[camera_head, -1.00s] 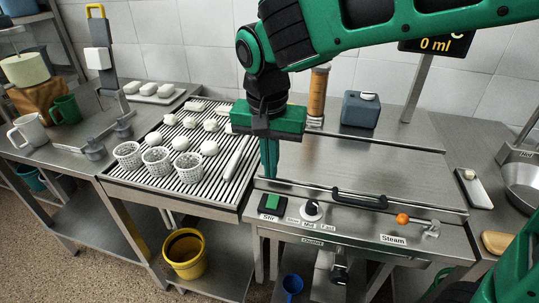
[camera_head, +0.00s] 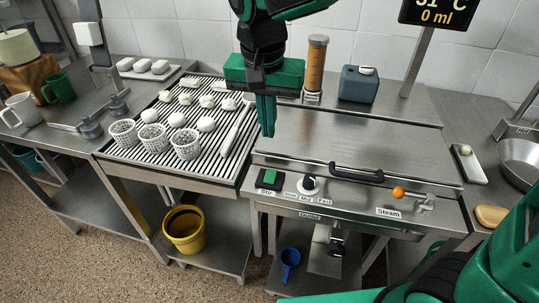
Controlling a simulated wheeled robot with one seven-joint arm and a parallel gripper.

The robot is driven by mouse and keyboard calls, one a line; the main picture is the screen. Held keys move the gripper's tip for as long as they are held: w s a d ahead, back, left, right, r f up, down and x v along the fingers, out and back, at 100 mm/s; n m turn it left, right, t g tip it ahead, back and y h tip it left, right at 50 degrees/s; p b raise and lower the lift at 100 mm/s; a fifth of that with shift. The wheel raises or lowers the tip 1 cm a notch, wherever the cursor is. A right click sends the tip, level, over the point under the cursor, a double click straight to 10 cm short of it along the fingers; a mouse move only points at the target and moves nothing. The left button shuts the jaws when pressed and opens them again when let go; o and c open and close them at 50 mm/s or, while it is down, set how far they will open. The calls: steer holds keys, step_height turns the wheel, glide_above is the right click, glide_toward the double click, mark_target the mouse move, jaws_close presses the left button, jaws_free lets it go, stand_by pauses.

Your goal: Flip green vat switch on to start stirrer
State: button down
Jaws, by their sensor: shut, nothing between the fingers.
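The green switch (camera_head: 269,178) sits in a black housing labelled "Stir" at the left of the vat's front panel. Whether it is on or off is too small to tell. The steel vat (camera_head: 400,145) has a closed flat lid with a black handle (camera_head: 356,173). My gripper (camera_head: 267,135) points down with its fingers shut and empty. In the picture its tips are above the switch, over the lid's left end, apart from the switch.
Right of the switch are a black speed knob (camera_head: 308,185) and an orange-tipped steam lever (camera_head: 398,192). A slatted draining table (camera_head: 215,172) with white perforated baskets (camera_head: 186,144) and white pieces stands left. A brown cylinder (camera_head: 316,65) and blue-grey box (camera_head: 359,84) stand behind.

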mark_target(271, 172)
steer(key=f, duration=0.4)
steer(key=w+f, duration=0.1)
steer(key=f, duration=0.4)
steer(key=w+f, duration=0.1)
steer(key=f, duration=0.4)
steer(key=shift+w+d, duration=0.1)
steer(key=shift+d, duration=0.3)
